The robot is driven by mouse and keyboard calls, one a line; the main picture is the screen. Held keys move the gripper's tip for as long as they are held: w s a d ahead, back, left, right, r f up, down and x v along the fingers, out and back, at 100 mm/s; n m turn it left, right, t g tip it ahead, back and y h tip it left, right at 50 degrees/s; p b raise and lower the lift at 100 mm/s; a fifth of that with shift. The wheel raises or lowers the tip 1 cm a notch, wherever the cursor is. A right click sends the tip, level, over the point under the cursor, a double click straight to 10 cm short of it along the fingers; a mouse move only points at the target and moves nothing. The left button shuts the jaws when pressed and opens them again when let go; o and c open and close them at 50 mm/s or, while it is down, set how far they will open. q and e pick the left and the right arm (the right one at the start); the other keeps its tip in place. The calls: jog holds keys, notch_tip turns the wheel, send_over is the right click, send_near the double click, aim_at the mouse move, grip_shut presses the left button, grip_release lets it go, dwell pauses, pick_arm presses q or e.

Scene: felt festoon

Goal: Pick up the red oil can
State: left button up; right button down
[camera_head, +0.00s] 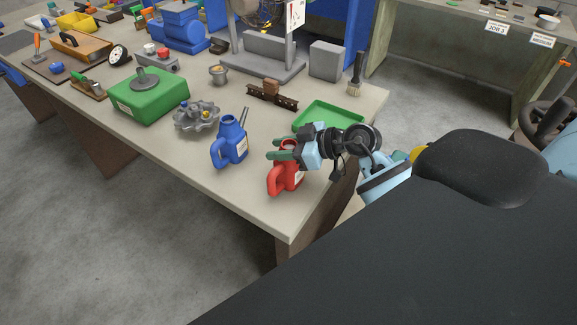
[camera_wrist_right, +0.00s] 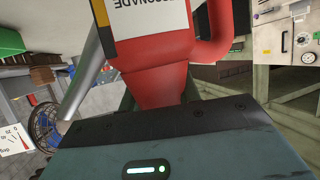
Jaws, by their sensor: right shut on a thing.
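The red oil can (camera_head: 284,178) is at the front right part of the workbench, near its edge. It has a side handle and a pale label, and in the right wrist view the red oil can (camera_wrist_right: 155,55) fills the upper middle, with its spout at the left. My right gripper (camera_head: 283,150) reaches in from the right and is shut on the upper part of the can. The fingers hide the can's top. I cannot tell whether its base touches the bench. My left gripper is not in view.
A blue oil can (camera_head: 230,146) stands just left of the red one. A green tray (camera_head: 330,115) lies behind my right gripper. A grey gear-like part (camera_head: 196,117) and a green box (camera_head: 150,97) are farther left. The bench front (camera_head: 225,190) is bare.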

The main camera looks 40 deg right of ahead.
jog(key=shift+r, duration=0.1)
notch_tip(320, 180, up, 9)
jog(key=p, duration=0.2)
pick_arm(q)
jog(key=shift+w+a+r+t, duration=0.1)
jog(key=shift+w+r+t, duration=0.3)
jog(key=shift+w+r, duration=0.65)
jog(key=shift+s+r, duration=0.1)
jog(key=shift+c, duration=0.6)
pick_arm(e)
jog(key=s+a+f+n+g+y, duration=0.1)
jog(key=s+a, duration=0.3)
jog(key=a, duration=0.7)
jog(key=s+a+f+n+g+y, duration=0.1)
jog(key=s+a+n, duration=0.1)
jog(key=a, duration=0.8)
jog(key=shift+s+a+f+g+y, duration=0.15)
jog(key=shift+s+a+g+y, duration=0.2)
jog(key=shift+s, duration=0.5)
